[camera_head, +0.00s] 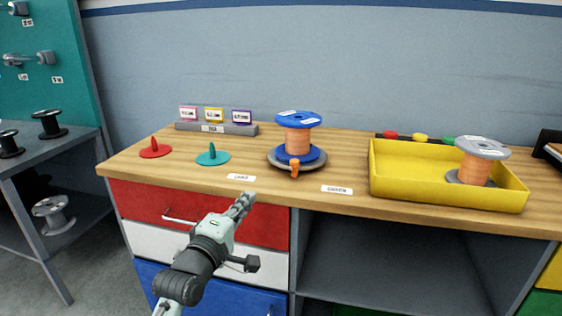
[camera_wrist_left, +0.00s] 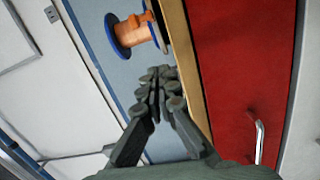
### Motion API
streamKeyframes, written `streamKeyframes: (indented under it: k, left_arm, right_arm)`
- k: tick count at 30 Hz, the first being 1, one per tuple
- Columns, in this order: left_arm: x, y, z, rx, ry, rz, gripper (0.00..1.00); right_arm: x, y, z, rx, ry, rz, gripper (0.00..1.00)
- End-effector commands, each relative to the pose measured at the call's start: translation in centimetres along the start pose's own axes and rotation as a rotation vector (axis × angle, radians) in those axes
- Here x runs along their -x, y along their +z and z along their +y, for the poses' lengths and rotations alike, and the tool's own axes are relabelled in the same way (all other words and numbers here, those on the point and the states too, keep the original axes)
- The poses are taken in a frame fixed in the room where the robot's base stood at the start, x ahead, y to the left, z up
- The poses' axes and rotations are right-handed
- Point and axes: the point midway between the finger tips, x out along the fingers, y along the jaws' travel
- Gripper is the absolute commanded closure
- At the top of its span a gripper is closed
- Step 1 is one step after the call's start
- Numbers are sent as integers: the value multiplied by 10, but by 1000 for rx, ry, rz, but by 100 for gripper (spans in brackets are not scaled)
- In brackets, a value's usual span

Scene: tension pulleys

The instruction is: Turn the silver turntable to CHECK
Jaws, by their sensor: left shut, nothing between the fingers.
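The silver turntable (camera_head: 273,163) lies on the wooden bench and bears a blue spool (camera_head: 299,118) wound with orange wire. A small orange knob (camera_head: 294,170) sits at its front rim, between two white labels. The left label (camera_head: 241,178) seems to read LOAD; the right label (camera_head: 337,189) is too small to read surely. My left gripper (camera_head: 248,197) is shut and empty, in front of the bench edge, below the left label and apart from the turntable. In the left wrist view the closed fingers (camera_wrist_left: 160,80) point toward the spool (camera_wrist_left: 130,30).
A red cone (camera_head: 155,150) and a teal cone (camera_head: 212,156) stand left of the turntable. A grey card holder (camera_head: 215,128) is behind them. A yellow tray (camera_head: 440,192) holding a grey spool (camera_head: 482,148) stands right. Bench top between turntable and tray is mostly clear.

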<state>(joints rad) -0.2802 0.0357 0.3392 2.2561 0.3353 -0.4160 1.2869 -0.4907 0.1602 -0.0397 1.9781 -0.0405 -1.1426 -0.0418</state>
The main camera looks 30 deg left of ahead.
Motion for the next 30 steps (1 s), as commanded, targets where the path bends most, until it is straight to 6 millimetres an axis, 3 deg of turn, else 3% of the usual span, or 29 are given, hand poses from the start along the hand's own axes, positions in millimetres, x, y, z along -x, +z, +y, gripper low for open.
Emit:
streamKeyframes:
  k: [3,8,20,24,30]
  left_arm:
    - [-3,-4,2,96,-19,-5,100]
    - [-19,-3,1,109,-18,-7,100]
    - [-102,-2,0,104,-18,-7,100]
    - [-106,20,2,108,-19,-8,100]
    - [-110,35,3,105,-19,-6,100]
  right_arm:
    - [0,21,0,-36,-8,-78,71]
    - [-2,24,-2,-45,-12,-87,71]
    - [-8,26,-4,-45,-17,-87,71]
    - [-11,28,-5,-46,-21,-89,71]
    - [-16,33,-7,-46,-24,-93,71]
